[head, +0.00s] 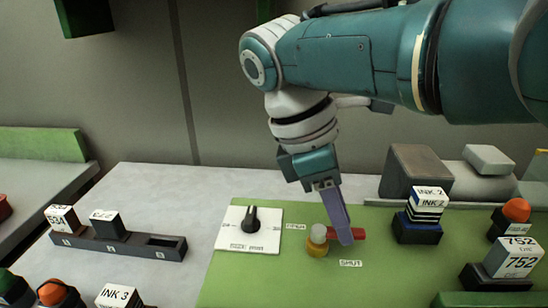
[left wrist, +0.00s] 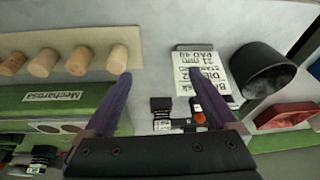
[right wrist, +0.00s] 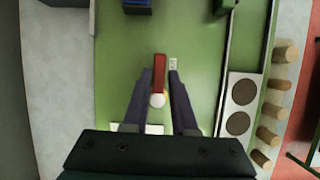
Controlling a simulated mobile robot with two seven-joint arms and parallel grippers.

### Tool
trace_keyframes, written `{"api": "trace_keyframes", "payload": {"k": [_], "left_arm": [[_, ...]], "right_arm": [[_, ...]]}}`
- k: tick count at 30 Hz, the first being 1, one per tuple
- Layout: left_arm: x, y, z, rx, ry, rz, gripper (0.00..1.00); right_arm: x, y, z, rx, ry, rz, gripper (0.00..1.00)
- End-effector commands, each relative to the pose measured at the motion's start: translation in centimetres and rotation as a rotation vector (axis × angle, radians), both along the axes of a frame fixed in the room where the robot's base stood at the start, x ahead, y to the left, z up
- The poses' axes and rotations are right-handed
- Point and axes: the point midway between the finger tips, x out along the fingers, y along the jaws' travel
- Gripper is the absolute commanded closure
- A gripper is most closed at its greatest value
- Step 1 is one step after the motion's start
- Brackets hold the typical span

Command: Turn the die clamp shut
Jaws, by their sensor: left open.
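The die clamp (head: 317,241) stands on the green mat, with a yellow base, a white top and a red handle (head: 358,234) pointing right. Small labels read OPEN (head: 296,226) to its left and SHUT (head: 350,263) below the handle. My right gripper (head: 345,236) points down at the handle and hides part of it. In the right wrist view the red handle (right wrist: 158,72) lies between the slightly parted fingers, nearer the left one. Whether they touch it I cannot tell. My left gripper (left wrist: 160,74) is open and empty in the left wrist view.
A white plate with a black knob (head: 252,220) sits left of the clamp. A dark rack (head: 120,246) with blocks stands farther left. An INK 2 stamp (head: 428,205) stands right of the clamp. Cork stoppers (left wrist: 78,60) and a black cup (left wrist: 262,70) show in the left wrist view.

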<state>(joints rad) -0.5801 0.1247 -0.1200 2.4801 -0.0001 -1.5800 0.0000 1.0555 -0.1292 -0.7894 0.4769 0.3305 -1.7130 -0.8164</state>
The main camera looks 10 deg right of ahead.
Motion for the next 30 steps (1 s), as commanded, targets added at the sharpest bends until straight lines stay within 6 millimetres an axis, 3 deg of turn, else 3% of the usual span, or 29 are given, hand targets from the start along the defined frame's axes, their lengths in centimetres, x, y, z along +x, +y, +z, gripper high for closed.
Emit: {"api": "trace_keyframes", "payload": {"k": [6, 15, 30], "left_arm": [[0.0, 0.0, 0.0, 0.001, 0.000, -0.001, 0.08], [0.0, 0.0, 0.1, 0.000, 0.000, 0.000, 0.08], [0.0, -0.2, -0.4, -0.009, 0.000, 0.006, 0.08]], "right_arm": [[0.0, 0.0, 0.0, 0.002, -0.002, 0.003, 0.50], [0.2, 0.2, 0.4, 0.003, -0.004, 0.004, 0.50], [1.1, 3.4, 8.2, 0.002, -0.006, 0.004, 0.50]]}}
